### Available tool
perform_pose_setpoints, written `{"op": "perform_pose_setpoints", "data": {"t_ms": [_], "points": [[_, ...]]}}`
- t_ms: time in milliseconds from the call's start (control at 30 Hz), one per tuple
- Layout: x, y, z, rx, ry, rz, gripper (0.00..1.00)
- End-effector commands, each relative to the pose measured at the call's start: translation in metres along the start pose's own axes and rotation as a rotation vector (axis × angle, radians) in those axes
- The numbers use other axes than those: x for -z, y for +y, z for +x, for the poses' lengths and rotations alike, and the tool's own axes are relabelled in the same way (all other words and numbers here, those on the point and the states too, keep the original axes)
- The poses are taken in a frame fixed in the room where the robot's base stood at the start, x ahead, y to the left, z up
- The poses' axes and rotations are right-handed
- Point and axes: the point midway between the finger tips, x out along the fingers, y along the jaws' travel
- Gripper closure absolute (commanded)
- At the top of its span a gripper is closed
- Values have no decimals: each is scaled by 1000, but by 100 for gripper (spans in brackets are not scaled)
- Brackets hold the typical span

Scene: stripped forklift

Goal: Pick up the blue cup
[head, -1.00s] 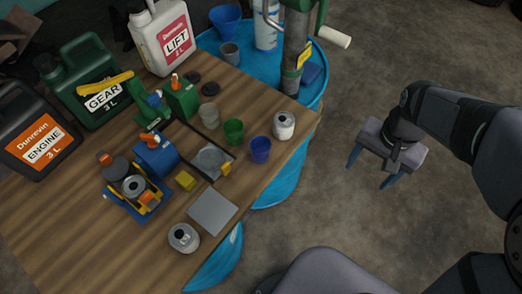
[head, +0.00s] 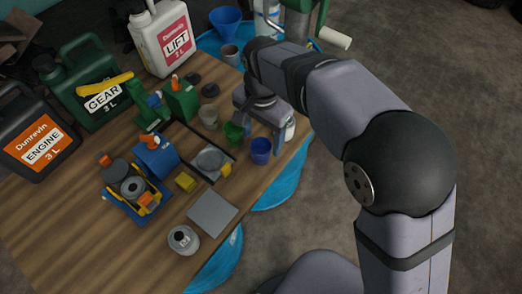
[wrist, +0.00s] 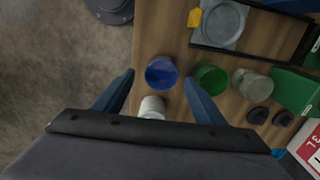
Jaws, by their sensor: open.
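The blue cup (head: 261,151) stands near the right edge of the wooden table, in front of my gripper (head: 259,138) in the head view. In the wrist view the blue cup (wrist: 161,73) appears between the tips of my gripper (wrist: 159,79). The jaws are open and hold nothing. The gripper hangs above the table; its exact height over the cup is hard to tell.
A green cup (wrist: 209,78) stands close beside the right finger in the wrist view, with a grey cup (wrist: 252,85) beyond it. A white can (wrist: 152,107) sits near the blue cup. A tray (head: 211,160) lies to its left in the head view.

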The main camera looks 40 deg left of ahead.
Motion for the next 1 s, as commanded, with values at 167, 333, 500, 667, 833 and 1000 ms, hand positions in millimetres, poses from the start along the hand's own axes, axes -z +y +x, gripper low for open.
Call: {"op": "perform_pose_setpoints", "data": {"t_ms": [167,333,500,667,833,1000], "points": [[0,0,7,-1,0,0,36],[0,0,14,-3,-2,-1,36],[-1,-2,34,-4,-2,-1,36],[-1,-2,52,-2,-1,-1,36],[-1,-2,59,0,0,-1,36],[-1,-2,59,0,0,-1,38]]}}
